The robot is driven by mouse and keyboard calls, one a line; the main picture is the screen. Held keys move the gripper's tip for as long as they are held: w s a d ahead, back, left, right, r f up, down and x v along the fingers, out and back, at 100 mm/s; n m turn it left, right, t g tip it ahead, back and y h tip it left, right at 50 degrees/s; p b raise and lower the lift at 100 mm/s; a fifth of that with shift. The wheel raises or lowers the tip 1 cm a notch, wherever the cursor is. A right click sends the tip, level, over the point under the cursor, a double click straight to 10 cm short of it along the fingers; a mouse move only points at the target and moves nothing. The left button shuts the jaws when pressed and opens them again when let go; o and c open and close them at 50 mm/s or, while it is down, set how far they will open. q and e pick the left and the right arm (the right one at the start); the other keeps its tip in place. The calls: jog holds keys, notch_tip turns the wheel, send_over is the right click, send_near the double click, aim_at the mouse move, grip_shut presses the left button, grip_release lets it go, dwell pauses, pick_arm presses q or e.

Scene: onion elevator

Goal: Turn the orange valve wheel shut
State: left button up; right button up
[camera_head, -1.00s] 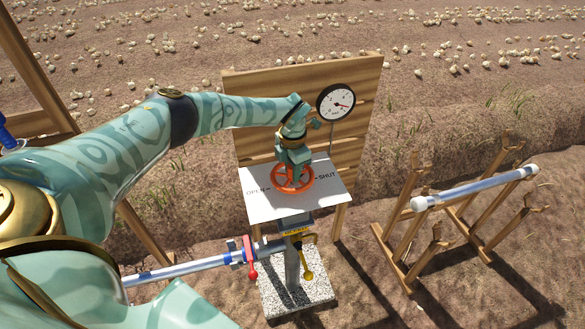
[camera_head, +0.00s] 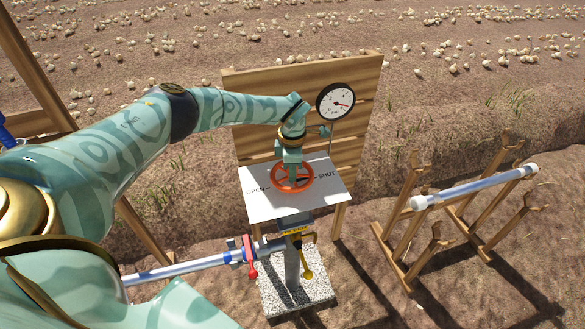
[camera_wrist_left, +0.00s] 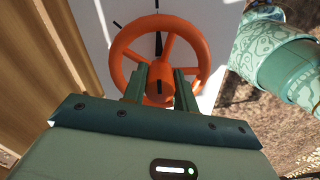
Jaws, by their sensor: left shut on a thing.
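The orange valve wheel (camera_head: 292,187) lies over a white plate (camera_head: 258,208) marked OPEN on the left and SHUT on the right. My left gripper (camera_head: 290,172) comes down on the wheel from above. In the left wrist view the wheel (camera_wrist_left: 119,65) fills the upper middle, with its spokes and hub showing. The left gripper (camera_wrist_left: 160,88) has its two fingers on either side of the hub area, shut on the wheel. The fingertips' exact contact is partly hidden. My right gripper is not in view.
A round gauge (camera_head: 335,100) is fixed on the wooden board (camera_head: 245,85) behind the wheel. Below the plate are a red-handled valve (camera_head: 251,268) and a yellow lever (camera_head: 306,272). A wooden rack (camera_head: 405,262) with a metal pipe (camera_head: 480,185) stands at the right.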

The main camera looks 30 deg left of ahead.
pick_arm(q)
jog(key=o, duration=1)
notch_tip(320, 180, up, 16)
jog(key=p, duration=0.3)
jog(key=shift+r, duration=0.2)
